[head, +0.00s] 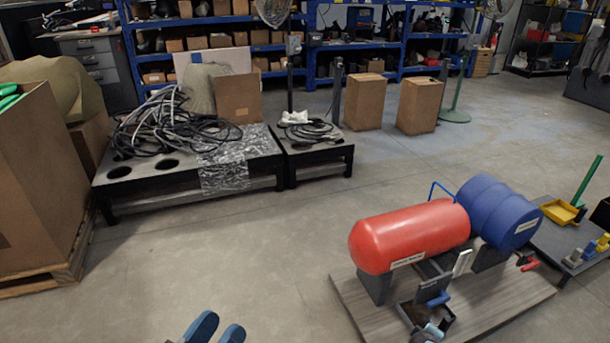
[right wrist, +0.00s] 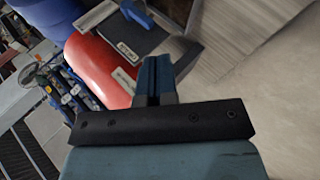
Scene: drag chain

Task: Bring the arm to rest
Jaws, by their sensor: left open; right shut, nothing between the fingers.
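My left gripper (head: 214,328) shows at the bottom edge of the head view. Its two blue fingertips are apart with nothing between them, over bare floor. My right gripper (right wrist: 153,78) shows in the right wrist view, with its blue fingers together and nothing held. Beyond its fingertips in that view are a red tank (right wrist: 100,68) and part of a wooden board. I cannot tell the distance from the fingertips to the tank. Most of both arms is outside the views.
The red tank (head: 410,235) and a blue drum (head: 499,212) lie on a wooden board (head: 490,308) at the right. A low black table (head: 190,180) holds tangled cables. A tall cardboard box (head: 40,190) stands at the left. The middle floor is clear.

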